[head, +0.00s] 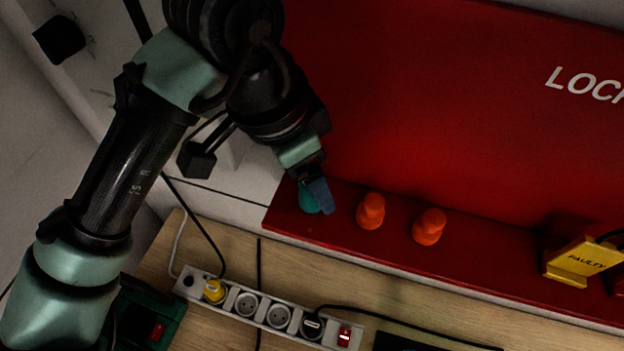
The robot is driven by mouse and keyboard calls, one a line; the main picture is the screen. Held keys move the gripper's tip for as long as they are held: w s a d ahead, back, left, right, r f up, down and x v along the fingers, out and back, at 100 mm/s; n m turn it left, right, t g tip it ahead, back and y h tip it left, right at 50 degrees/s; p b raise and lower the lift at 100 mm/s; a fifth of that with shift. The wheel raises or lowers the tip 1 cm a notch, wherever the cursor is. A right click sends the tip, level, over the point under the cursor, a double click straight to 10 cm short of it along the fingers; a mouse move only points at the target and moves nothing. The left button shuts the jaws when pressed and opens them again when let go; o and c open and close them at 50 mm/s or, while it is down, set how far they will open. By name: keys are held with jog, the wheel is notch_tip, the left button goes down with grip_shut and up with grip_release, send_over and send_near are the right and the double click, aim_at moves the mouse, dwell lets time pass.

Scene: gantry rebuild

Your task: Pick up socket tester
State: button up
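My gripper (317,188) reaches down at the left end of a red ledge, its blue fingertip in front of a small teal object (307,201). This teal object stands on the ledge and may be the socket tester; its right side is hidden behind the fingertip. I cannot tell whether the fingers are open or shut on it. Two orange objects of similar size, one nearer (370,211) and one farther right (429,227), stand upright on the ledge, apart from my gripper.
The red ledge (480,262) joins a tall red board (430,100). A yellow "FAULTY" tag (584,262) is at its right. Below, a white power strip (262,299) with a yellow plug (214,291) and cables lies on a wooden bench (215,330), beside a green case (150,312).

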jog(key=shift+f, duration=0.25)
grip_shut()
dwell(0.3)
